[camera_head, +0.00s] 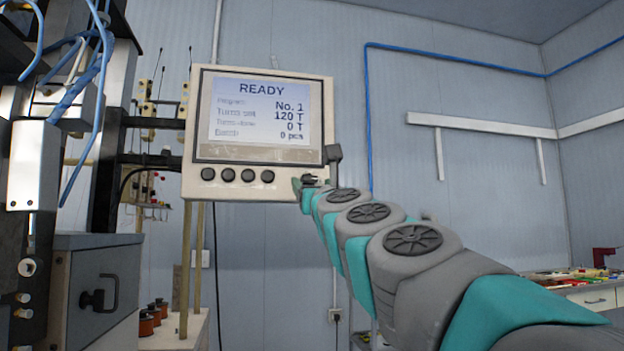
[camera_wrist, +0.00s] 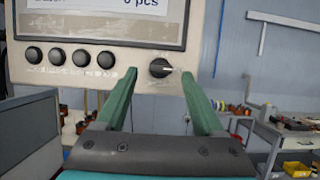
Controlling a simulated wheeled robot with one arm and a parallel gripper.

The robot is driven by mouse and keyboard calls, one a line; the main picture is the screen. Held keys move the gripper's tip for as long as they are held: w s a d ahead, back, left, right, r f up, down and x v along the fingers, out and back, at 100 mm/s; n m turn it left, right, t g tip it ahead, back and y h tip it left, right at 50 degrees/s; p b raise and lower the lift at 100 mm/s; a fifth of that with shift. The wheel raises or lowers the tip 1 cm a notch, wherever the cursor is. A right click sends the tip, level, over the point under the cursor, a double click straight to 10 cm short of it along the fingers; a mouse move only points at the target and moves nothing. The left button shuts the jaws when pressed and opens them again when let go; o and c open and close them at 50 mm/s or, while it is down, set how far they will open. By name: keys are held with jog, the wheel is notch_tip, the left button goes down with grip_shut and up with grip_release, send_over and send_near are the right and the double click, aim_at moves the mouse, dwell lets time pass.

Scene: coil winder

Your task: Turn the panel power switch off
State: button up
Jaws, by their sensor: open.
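The panel power switch is a round black knob (camera_wrist: 160,68) at the lower right of the cream control panel (camera_wrist: 70,87). A light pointer mark on the knob points right. The knob also shows in the head view (camera_head: 311,180), beside my gripper's tip. My gripper (camera_wrist: 159,73) is open, its two green fingers pointing at the panel. In the wrist view one fingertip appears on each side of the knob. I cannot tell whether they touch it. The panel screen (camera_head: 265,118) is lit and reads READY. In the head view my arm partly hides my gripper (camera_head: 302,189).
Several black buttons (camera_head: 238,175) sit in a row left of the knob. The winder's dark frame and blue hoses (camera_head: 97,95) stand at left. A cluttered workbench (camera_head: 590,297) is at right.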

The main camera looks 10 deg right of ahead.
jog(key=shift+x, duration=0.95)
jog(key=shift+r, duration=0.1)
grip_shut()
